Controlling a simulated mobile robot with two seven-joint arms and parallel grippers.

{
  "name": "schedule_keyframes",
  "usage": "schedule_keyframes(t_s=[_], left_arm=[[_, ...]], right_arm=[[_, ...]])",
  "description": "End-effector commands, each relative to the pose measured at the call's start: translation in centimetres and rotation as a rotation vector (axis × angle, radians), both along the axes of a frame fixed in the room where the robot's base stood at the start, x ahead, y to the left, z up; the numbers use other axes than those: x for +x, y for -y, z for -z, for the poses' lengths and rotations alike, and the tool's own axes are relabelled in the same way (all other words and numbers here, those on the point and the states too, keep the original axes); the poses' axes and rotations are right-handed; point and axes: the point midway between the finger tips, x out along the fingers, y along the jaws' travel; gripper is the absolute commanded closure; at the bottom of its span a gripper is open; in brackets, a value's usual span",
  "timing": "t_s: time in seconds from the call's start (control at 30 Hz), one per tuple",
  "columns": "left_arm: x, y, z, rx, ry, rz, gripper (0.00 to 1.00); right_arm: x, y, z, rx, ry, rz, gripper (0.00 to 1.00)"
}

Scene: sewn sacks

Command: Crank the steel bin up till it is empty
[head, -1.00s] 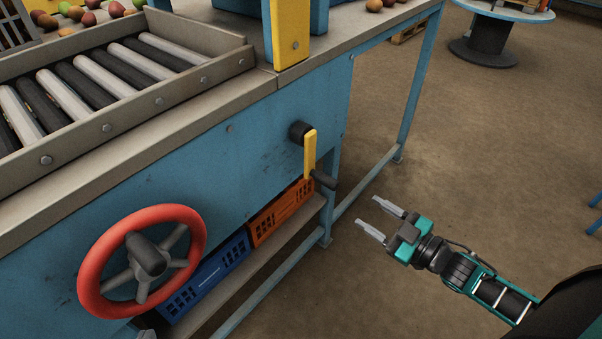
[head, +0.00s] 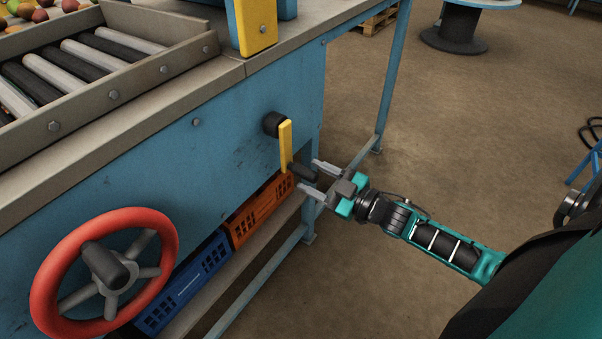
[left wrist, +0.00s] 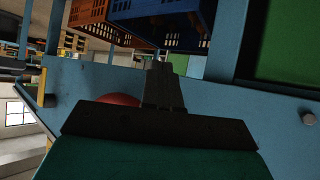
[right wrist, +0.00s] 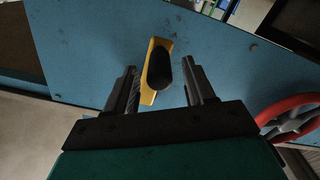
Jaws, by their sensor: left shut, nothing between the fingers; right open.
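The crank is a yellow arm (head: 286,148) on a black hub, with a dark handle (head: 303,173) at its lower end, on the blue side panel of the bench. My right gripper (head: 309,175) is open, its fingers pointing at the panel, one on each side of the handle. In the right wrist view the dark handle (right wrist: 160,68) stands between the open fingers, with a gap on both sides. My left gripper (left wrist: 162,64) shows only in the left wrist view, shut and empty, near the blue panel. I cannot make out the steel bin.
A red handwheel (head: 150,225) sits on the panel left of the crank. Blue (head: 187,285) and orange (head: 262,208) crates stand on the low shelf. A roller tray (head: 95,60) lies on top. The floor at right is mostly clear.

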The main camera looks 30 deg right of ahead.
Motion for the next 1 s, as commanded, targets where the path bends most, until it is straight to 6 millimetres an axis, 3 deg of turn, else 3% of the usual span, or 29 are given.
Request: schedule_keyframes(t_s=[0.3,0.73,1.0], left_arm=[[0.4,0.5,-0.1,-0.015,0.014,0.002,1.0],[0.4,0.6,0.0,-0.014,0.009,0.003,1.0],[0.4,0.5,0.0,-0.014,0.011,0.002,1.0]], right_arm=[[3.2,-1.3,0.1,0.001,0.001,0.0,0.46],[3.8,-1.6,0.0,0.001,-0.001,0.0,0.46],[3.8,-1.6,0.0,0.001,-0.001,0.0,0.7]])
